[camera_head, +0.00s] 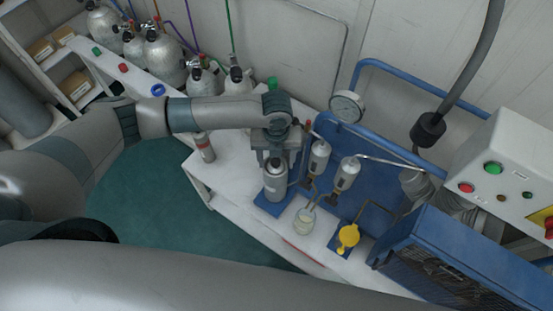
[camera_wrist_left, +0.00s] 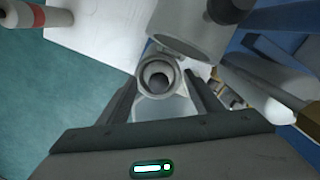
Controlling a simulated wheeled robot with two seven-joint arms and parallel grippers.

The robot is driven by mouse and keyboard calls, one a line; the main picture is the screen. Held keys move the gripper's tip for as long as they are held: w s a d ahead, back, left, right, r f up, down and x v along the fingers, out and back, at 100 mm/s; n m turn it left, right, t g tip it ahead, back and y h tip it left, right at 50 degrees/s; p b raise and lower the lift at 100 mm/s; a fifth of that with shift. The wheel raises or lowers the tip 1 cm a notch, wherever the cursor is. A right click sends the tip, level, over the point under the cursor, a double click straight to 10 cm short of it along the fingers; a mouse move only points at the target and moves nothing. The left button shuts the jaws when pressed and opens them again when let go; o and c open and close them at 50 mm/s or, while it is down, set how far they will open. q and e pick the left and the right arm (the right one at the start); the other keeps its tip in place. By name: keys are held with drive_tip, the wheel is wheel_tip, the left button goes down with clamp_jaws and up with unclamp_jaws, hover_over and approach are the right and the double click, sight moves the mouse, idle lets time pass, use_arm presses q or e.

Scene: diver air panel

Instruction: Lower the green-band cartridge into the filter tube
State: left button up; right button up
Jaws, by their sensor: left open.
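The filter tube (camera_head: 275,183) is a grey upright cylinder on a blue base at the front of the white bench. My left gripper (camera_head: 273,155) is open, pointing down right over the tube. In the left wrist view the spread fingers (camera_wrist_left: 157,105) stand on either side of a grey round mouth (camera_wrist_left: 157,72) with a dark hole inside. I cannot tell whether that inner ring is a cartridge. No green band shows there. A red-banded cartridge (camera_head: 204,147) stands on the bench to the left. My right gripper is not in view.
Two grey canisters (camera_head: 318,157) on a blue panel (camera_head: 375,165) stand close right of the tube. A glass jar (camera_head: 304,222) and a yellow part (camera_head: 348,237) are nearby. Several gas cylinders (camera_head: 164,57) line the back. A green object (camera_head: 272,83) shows behind my arm.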

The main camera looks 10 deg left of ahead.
use_arm(q)
drive_tip(key=shift+s+a+f, duration=0.25)
drive_tip(key=shift+f, duration=0.1)
drive_tip(key=shift+r, duration=0.1)
drive_tip(key=shift+w+r, duration=0.15)
drive_tip(key=shift+r, duration=0.45)
wheel_tip(320, 180, up, 17)
drive_tip(key=b, duration=0.3)
drive_tip(key=shift+d+f, duration=0.15)
drive_tip(key=shift+d, duration=0.05)
idle(0.6)
